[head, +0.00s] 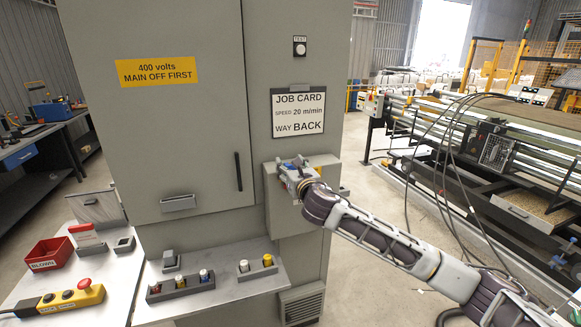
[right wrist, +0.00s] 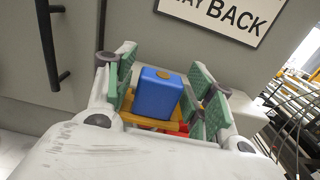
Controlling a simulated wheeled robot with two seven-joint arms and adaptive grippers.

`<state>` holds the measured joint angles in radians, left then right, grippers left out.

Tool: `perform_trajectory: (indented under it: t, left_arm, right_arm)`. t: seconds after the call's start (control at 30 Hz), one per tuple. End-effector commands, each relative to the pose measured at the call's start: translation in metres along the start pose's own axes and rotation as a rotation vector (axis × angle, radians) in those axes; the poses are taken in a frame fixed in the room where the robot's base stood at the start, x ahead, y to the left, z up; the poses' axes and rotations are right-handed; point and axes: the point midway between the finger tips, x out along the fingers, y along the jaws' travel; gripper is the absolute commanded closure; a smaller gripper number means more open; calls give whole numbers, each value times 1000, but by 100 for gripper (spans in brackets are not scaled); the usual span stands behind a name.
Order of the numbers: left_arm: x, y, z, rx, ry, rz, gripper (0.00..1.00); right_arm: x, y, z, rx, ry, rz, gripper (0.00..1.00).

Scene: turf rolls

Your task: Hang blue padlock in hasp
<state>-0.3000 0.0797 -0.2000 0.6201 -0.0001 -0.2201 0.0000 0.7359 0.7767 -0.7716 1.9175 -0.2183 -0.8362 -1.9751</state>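The blue padlock (right wrist: 157,94) is a blue block with a round brass-coloured spot on top. In the right wrist view it sits between the green-padded fingers of my right gripper (right wrist: 160,85). In the head view my right gripper (head: 291,171) is at the grey box (head: 285,212) on the cabinet front. My left gripper is out of view.
A job card (head: 298,112) hangs above the box, and a black door handle (head: 238,171) is to its left. Below is a shelf (head: 215,302) with several small coloured parts in holders. A red bin (head: 50,254) and a yellow control pendant (head: 70,298) are at the left.

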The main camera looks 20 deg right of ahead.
Motion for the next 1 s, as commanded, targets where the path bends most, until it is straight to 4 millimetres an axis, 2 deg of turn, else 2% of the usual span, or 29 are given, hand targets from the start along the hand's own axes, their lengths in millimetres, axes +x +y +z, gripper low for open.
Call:
perform_trajectory:
  t: [0.57, 1.0]
  left_arm:
    - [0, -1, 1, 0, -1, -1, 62]
    - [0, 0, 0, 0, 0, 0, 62]
  right_arm:
    - [-6, 0, 0, -1, 1, 0, 39]
    - [-45, 0, -1, -1, 1, 1, 39]
